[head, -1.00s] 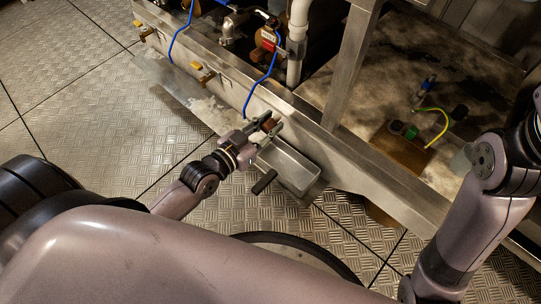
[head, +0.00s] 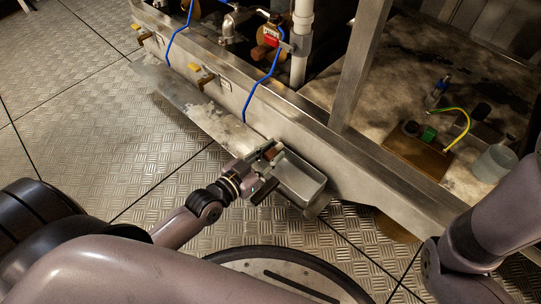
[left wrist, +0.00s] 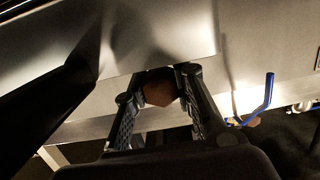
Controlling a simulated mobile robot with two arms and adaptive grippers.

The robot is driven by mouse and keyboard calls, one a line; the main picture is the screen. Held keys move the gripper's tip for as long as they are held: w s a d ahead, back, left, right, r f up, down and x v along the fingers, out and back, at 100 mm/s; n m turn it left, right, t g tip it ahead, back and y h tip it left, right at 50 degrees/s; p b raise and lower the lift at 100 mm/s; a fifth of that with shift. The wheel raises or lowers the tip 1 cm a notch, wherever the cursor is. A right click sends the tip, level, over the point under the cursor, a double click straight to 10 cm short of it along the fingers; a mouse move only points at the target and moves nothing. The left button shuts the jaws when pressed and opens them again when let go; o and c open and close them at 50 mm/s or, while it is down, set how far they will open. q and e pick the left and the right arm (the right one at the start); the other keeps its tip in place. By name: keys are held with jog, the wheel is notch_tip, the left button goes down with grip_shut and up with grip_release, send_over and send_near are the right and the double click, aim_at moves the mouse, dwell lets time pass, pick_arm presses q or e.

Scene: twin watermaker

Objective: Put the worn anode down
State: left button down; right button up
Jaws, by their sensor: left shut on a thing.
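The worn anode appears as a small brown piece (head: 272,153) between the fingers of my left gripper (head: 268,157). It also shows in the left wrist view as a brown, angular lump (left wrist: 160,92) pinched between the two dark fingers (left wrist: 162,88). I cannot tell how far the anode is above the tray. My right arm shows at the right edge, but its gripper is out of view.
A metal frame beam (head: 345,165) runs behind the tray, with blue tubing (head: 260,85) above. A wet ledge (head: 200,108) lies left. A clear cup (head: 494,163) and a brown block (head: 417,155) stand right.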

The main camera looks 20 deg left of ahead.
pick_arm(q)
jog(key=shift+f, duration=0.1)
jog(key=shift+f, duration=0.4)
jog(key=shift+f, duration=0.1)
jog(key=c, duration=1.3)
grip_release()
jog(key=shift+c, duration=0.2)
jog(key=shift+f, duration=0.1)
